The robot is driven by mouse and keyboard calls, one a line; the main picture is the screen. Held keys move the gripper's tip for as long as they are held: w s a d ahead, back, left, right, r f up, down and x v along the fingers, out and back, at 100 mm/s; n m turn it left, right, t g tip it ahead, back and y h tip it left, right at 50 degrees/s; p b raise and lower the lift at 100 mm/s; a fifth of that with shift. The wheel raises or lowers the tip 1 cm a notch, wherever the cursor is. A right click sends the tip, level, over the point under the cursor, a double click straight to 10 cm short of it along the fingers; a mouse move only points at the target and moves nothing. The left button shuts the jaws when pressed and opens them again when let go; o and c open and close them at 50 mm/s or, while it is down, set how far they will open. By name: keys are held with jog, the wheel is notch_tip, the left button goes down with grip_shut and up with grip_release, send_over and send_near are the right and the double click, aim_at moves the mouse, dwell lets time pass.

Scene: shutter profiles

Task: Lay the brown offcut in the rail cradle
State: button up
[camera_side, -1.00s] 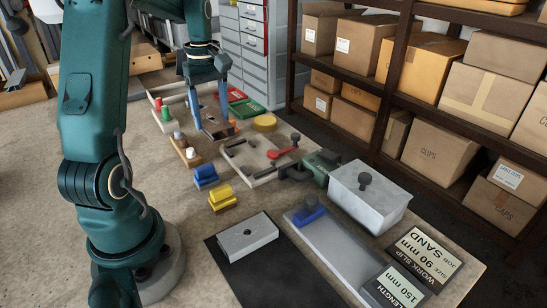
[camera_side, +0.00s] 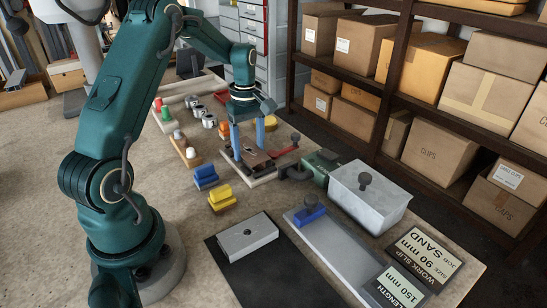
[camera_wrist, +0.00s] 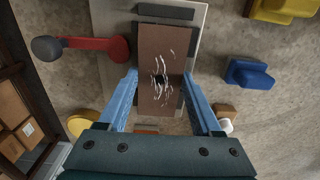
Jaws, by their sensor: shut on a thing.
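My gripper (camera_side: 252,154) has two blue fingers, shut on the brown offcut (camera_side: 259,160). In the wrist view the offcut (camera_wrist: 160,45) is a flat brown block with pale scratches and a dark spot, between my fingertips (camera_wrist: 160,78). It is over the pale board with the red lever, which I take for the rail cradle (camera_wrist: 194,32); its pale edge also shows in the side view (camera_side: 263,181). A dark block (camera_wrist: 166,12) on the board is just past the offcut's far end. I cannot tell whether the offcut touches the board.
The red lever (camera_wrist: 95,45) with a dark knob is close beside the offcut. Blue (camera_side: 205,176) and yellow (camera_side: 221,198) blocks stand nearby. A grey lidded box (camera_side: 370,195) and a grey plate with a blue piece (camera_side: 335,245) are nearer the camera.

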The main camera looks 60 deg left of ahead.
jog(key=shift+f, duration=0.1)
jog(key=o, duration=1.4)
jog(key=s+d+r+m+t, duration=0.1)
jog(key=d+r+m, duration=0.3)
jog(key=r, duration=1.1)
jog(key=s+d+m+t, duration=0.1)
jog(key=s+d+m, duration=0.3)
jog(key=d, duration=0.1)
jog(key=s+d+f+m+t, duration=0.1)
jog(key=s+d+m+t, duration=0.1)
jog(key=s+d+m, duration=0.2)
jog(key=s+d+m+t, duration=0.1)
jog(key=s+d+m, duration=0.4)
jog(key=d+m, duration=0.1)
jog(key=shift+s+f+t, duration=0.1)
jog(key=shift+f+t, duration=0.15)
jog(key=shift+t, duration=0.05)
